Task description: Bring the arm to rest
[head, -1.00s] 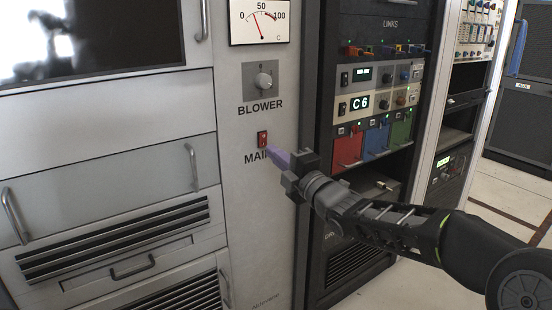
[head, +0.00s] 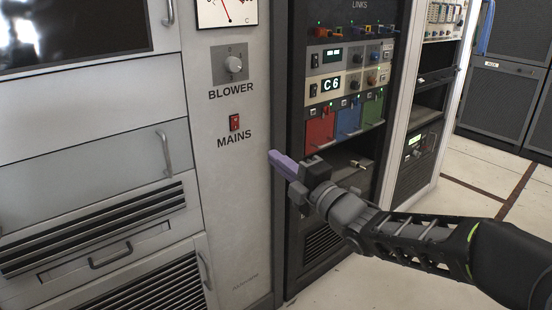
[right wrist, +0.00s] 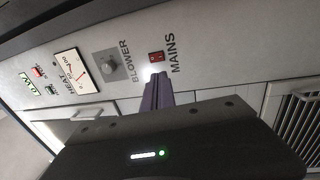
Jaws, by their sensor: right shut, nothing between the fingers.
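My right gripper (head: 283,163) has purple fingers and is shut and empty. My right arm (head: 410,235) reaches in from the lower right. In the right wrist view the shut purple fingers (right wrist: 156,92) point toward the panel, with the mains switch (right wrist: 156,57) just beyond their tips. My left gripper is not in view.
The grey transmitter cabinet (head: 240,200) has a blower knob (head: 233,64) above the switch. A dark rack (head: 297,120) with red, blue and green modules stands to its right. Drawer handles (head: 163,152) stick out at left. Pale floor (head: 480,200) is open at right.

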